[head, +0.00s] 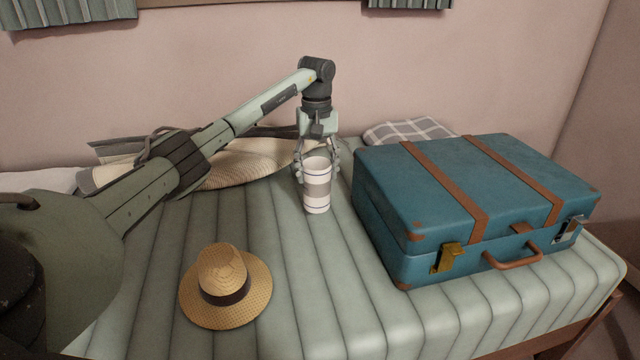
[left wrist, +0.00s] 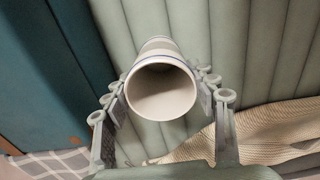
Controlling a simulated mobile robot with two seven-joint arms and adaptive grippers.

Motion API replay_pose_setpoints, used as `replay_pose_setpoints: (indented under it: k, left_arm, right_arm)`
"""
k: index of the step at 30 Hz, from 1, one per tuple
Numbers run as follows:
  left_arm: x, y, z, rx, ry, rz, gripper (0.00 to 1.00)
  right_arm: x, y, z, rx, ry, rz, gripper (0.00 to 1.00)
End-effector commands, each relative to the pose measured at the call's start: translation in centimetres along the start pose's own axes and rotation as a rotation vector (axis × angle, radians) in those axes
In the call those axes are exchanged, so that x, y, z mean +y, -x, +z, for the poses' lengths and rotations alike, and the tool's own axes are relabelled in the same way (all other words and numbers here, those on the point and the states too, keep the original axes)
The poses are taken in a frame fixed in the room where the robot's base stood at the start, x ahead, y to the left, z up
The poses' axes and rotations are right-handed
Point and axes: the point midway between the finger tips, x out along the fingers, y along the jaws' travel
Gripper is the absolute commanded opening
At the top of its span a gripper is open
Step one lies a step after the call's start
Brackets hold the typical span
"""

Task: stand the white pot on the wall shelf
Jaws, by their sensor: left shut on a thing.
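The white pot (head: 317,190) is a tall cup with grey bands, upright over the green ribbed cushion, left of the blue suitcase. I cannot tell whether its base touches the cushion. My left gripper (head: 318,168) comes down on it from above and is shut on its upper part. In the left wrist view the pot (left wrist: 162,90) shows its open, empty mouth between the fingers of my left gripper (left wrist: 162,98). I do not see a wall shelf in either view. My right gripper is out of view.
The blue suitcase (head: 470,200) with brown straps lies close right of the pot. A straw hat (head: 225,285) lies in front, to the left. A woven bag (head: 240,170) and a checked cloth (head: 410,131) lie behind. Grey-green curtains (head: 70,10) hang at the wall's top.

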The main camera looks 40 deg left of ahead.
Motion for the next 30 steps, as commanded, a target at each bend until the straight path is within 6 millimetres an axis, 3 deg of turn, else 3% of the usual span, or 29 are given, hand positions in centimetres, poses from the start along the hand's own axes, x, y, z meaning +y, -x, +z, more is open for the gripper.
replay_pose_setpoints:
  k: [8, 15, 27, 28, 30]
  left_arm:
    - [0.8, -1.3, -1.0, 0.0, -0.001, -0.002, 0.07]
    - [0.8, -4.5, -0.9, -0.001, 0.0, 0.0, 0.07]
    - [0.8, -5.2, -1.0, 0.002, 0.0, 0.0, 0.07]
    - [0.8, -5.1, -1.0, 0.001, 0.0, -0.001, 0.61]
    - [0.7, -5.1, -1.0, 0.001, 0.0, -0.001, 0.7]
  right_arm:
    - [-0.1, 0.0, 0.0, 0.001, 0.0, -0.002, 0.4]
    - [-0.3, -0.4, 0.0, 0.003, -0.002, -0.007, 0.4]
    - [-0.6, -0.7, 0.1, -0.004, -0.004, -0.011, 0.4]
    - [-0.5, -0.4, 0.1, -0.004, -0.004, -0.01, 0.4]
    - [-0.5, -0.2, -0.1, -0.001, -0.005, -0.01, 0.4]
